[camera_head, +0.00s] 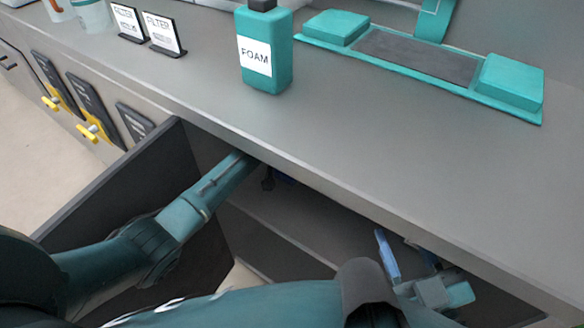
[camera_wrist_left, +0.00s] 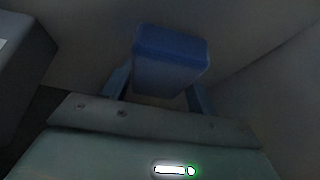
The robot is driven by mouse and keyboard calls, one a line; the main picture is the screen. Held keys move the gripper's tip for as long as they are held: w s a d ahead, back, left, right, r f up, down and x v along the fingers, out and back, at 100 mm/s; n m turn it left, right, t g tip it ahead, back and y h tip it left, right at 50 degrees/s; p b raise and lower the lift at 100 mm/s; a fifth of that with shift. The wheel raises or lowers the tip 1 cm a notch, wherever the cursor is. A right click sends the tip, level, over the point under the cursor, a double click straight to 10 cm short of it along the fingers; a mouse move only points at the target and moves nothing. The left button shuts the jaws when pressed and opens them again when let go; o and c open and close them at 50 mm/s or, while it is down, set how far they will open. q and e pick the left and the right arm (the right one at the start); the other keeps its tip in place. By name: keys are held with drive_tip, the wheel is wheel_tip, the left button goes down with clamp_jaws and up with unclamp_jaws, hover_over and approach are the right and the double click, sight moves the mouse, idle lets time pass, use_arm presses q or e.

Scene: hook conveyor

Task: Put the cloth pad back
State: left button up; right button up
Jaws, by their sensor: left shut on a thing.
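My left gripper (camera_wrist_left: 160,85) is shut on a blue block-shaped pad (camera_wrist_left: 170,58), which I take to be the cloth pad. The pad sits between the two blue fingers, inside a dark space. In the head view my left arm reaches under the counter's front edge into the open cabinet, and the gripper is mostly hidden there. My right gripper (camera_head: 405,248) is lower right in the head view, in front of the cabinet opening. Its fingers look apart, with nothing seen between them.
A dark open panel (camera_head: 110,190) stands left of my left arm. The grey counter (camera_head: 400,140) overhangs the opening. On it stand a teal FOAM bottle (camera_head: 265,50), two FILTER cards (camera_head: 162,33) and a teal tray-like fixture (camera_head: 420,55). A grey box (camera_wrist_left: 20,70) is at left in the wrist view.

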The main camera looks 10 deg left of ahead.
use_arm(q)
drive_tip(key=o, duration=0.4)
drive_tip(key=shift+f, duration=0.15)
drive_tip(key=o, duration=0.5)
